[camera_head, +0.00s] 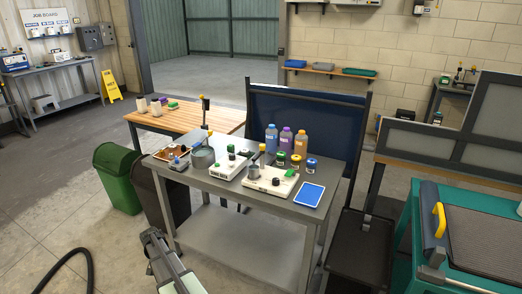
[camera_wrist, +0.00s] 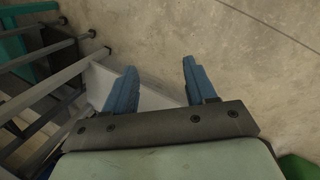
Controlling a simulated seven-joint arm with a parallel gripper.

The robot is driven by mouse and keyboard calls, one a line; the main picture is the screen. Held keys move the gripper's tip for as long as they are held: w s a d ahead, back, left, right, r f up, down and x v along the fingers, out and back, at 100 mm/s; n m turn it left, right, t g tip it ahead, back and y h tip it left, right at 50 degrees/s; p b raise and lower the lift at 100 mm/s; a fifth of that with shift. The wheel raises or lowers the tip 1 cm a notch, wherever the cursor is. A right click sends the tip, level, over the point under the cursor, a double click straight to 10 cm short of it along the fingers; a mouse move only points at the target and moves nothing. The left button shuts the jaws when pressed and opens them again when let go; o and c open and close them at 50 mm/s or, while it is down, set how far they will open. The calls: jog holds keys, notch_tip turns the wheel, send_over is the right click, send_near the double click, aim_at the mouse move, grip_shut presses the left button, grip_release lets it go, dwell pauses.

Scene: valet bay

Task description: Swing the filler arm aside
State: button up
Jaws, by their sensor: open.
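The grey workbench (camera_head: 215,185) in the head view holds several small machines. A grey round pot (camera_head: 203,157) stands at its left, by a dark upright post (camera_head: 205,112). A white unit (camera_head: 230,166) with a green part sits beside it. A larger white unit (camera_head: 270,183) in front carries a grey slanted bar with a yellow tip (camera_head: 262,148) and a dark knob. I cannot tell for certain which part is the filler arm. My gripper (camera_wrist: 159,66) is open and empty in the wrist view, its blue fingers apart over the floor, away from the machines.
A green bin (camera_head: 117,177) is left of the bench. A teal cart (camera_head: 470,262) stands at the right.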

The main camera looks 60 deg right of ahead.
jog(key=w+d+r+m, duration=0.2)
jog(key=d+r, duration=0.4)
jog(key=d, duration=0.2)
jog(key=w+d+r+m, duration=0.2)
jog(key=d+r, duration=0.3)
jog(key=d, duration=0.2)
jog(key=m+h, duration=0.3)
jog(key=m, duration=0.8)
send_near(262, 145)
jog(key=x, duration=0.8)
jog(key=shift+d+f, duration=0.3)
grip_shut()
